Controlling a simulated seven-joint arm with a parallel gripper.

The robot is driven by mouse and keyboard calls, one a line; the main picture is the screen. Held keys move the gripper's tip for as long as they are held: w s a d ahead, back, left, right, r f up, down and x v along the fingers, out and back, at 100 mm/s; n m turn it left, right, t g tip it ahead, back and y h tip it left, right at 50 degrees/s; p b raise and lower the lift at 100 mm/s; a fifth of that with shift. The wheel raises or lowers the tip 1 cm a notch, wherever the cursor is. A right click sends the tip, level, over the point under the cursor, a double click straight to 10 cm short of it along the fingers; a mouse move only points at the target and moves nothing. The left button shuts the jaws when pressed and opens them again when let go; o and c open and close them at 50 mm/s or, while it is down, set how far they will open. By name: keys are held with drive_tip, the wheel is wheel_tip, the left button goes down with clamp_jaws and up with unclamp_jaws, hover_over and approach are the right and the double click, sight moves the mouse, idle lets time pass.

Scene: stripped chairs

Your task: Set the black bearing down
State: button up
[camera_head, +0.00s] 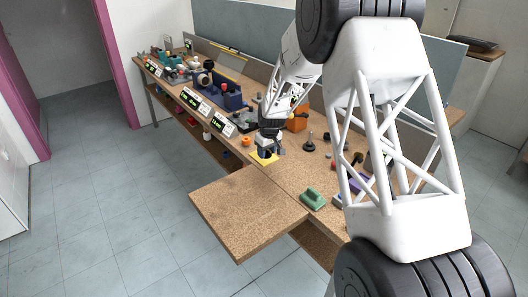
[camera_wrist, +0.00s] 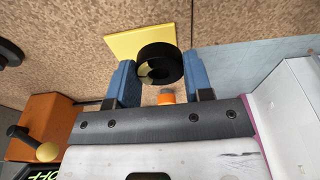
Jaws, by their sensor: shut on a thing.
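The black bearing (camera_wrist: 148,56) is a thick dark ring in the wrist view. My gripper (camera_wrist: 159,66) is shut on it, with a blue finger on either side. A flat yellow square (camera_wrist: 124,42) lies on the cork-brown bench top beyond the bearing, which covers part of it. I cannot tell whether the bearing touches the square or is above it. In the head view my gripper (camera_head: 267,147) points down at the yellow square (camera_head: 263,159); the bearing cannot be made out there.
An orange ring (camera_head: 246,141) sits left of my gripper. An orange block (camera_head: 298,122) and a dark knobbed piece (camera_head: 309,145) stand to the right. A green piece (camera_head: 313,198) lies nearer. The bare board (camera_head: 245,210) in front is clear. Several labelled items line the bench further back.

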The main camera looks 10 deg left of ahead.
drive_tip(key=shift+w+a+f, duration=0.1)
drive_tip(key=shift+w+a, duration=0.2)
drive_tip(key=shift+w, duration=0.6)
drive_tip(key=shift+w+a+f, duration=0.1)
drive_tip(key=shift+w+a, duration=0.2)
drive_tip(key=shift+w, duration=0.55)
drive_tip(key=shift+w+a+f, duration=0.1)
drive_tip(key=shift+w+a, duration=0.2)
drive_tip(key=shift+w, duration=0.6)
drive_tip(key=shift+f, duration=1.7)
drive_tip(key=shift+f, duration=0.15)
drive_tip(key=o, duration=1)
drive_tip(key=shift+o, duration=0.2)
wheel_tip(320, 180, up, 12)
drive_tip(key=s+d, duration=0.1)
drive_tip(key=shift+s+d, duration=0.15)
